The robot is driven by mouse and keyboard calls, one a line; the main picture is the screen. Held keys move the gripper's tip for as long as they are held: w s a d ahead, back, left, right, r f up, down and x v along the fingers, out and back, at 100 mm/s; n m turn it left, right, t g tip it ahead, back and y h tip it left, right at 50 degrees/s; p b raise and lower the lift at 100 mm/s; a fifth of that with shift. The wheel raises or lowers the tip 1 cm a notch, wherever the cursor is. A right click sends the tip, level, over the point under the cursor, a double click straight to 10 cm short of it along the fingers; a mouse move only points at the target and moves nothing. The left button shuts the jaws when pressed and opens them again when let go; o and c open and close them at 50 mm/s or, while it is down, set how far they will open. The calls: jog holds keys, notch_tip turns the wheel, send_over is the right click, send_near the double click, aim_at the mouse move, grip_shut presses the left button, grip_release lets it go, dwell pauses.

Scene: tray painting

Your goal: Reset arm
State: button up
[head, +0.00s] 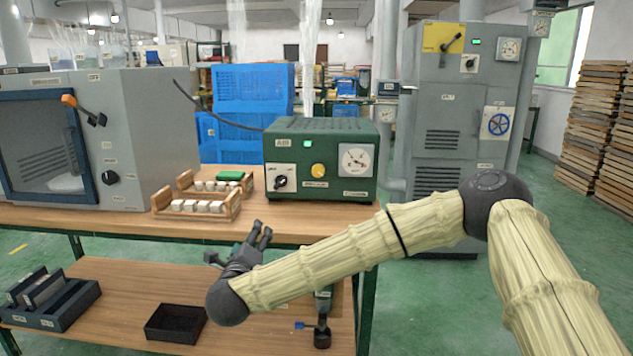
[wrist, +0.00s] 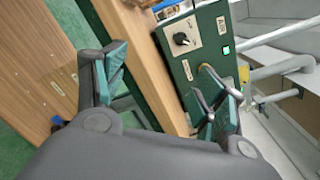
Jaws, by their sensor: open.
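My arm reaches in from the right in the head view, bent at a dark elbow joint. My gripper (head: 262,234) is in front of the workbench's front edge, below the green control box (head: 322,150). In the wrist view my gripper (wrist: 165,85) has its two fingers spread apart with nothing between them. The wooden bench edge and the green box's front, with a black knob and a green light, show beyond the fingers. My gripper touches nothing that I can see.
The workbench (head: 270,222) carries a grey oven (head: 140,125) and wooden racks (head: 205,222) with white pieces. The lower shelf holds a black tray (head: 158,335) and a dark slotted holder (head: 75,312). A grey cabinet (head: 425,110) stands behind.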

jog(key=s+d+f+n+g+y, duration=0.15)
jog(key=s+f+n, duration=0.25)
jog(key=f, duration=0.5)
jog(key=s+d+f+n+g+y, duration=0.15)
jog(key=s+f+n, duration=0.25)
jog(key=f, duration=0.5)
jog(key=s+d+f+n+g+y, duration=0.1)
jog(key=s+d+f+n+g, duration=0.2)
jog(key=f, duration=0.6)
jog(key=s+d+f+n+g+h, duration=0.1)
jog(key=s+d+f+n+g, duration=0.25)
jog(key=s+d+f, duration=0.45)
jog(key=s+d+f+n+g, duration=0.2)
jog(key=s+d+f+n, duration=0.35)
jog(key=s+f, duration=0.5)
jog(key=s+d+f+n+g+h, duration=0.3)
jog(key=s+d+n+g, duration=0.25)
jog(key=s+d, duration=1.5)
notch_tip(320, 180, up, 21)
jog(key=p, duration=2)
jog(key=shift+s+a+g+p, duration=0.3)
jog(key=shift+p, duration=0.05)
